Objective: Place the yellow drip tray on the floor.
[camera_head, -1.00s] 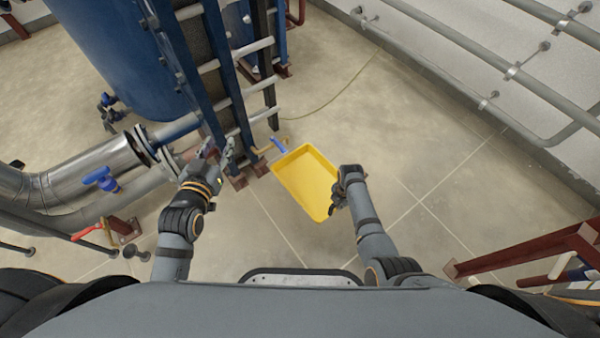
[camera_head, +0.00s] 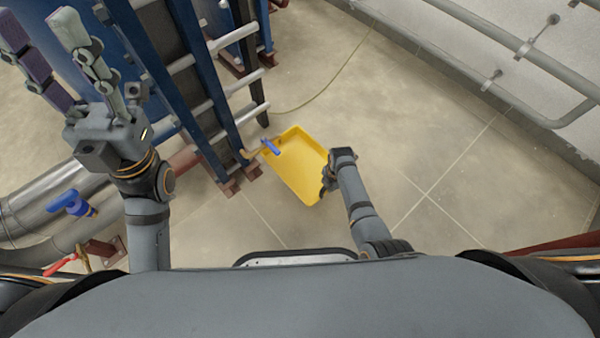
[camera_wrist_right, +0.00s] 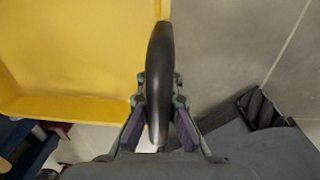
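The yellow drip tray (camera_head: 300,165) is a shallow rectangular pan in the middle of the head view, beside the foot of the blue plate exchanger frame. Its far left corner lies beneath the blue-handled tap (camera_head: 270,147). I cannot tell whether its underside touches the floor. My right gripper (camera_head: 326,186) is at the tray's right edge. In the right wrist view its fingers (camera_wrist_right: 159,105) are closed around a black handle (camera_wrist_right: 160,75) beside the yellow tray wall (camera_wrist_right: 80,108). My left gripper (camera_head: 42,32) is raised close to the head camera, open and empty.
The blue frame with grey tie bars (camera_head: 205,105) stands left of the tray. A thin hose (camera_head: 320,97) lies on the floor behind. Metal pipes (camera_head: 50,205) and a blue valve handle (camera_head: 70,203) are at left. Floor (camera_head: 430,140) to the right is clear up to the wall pipes.

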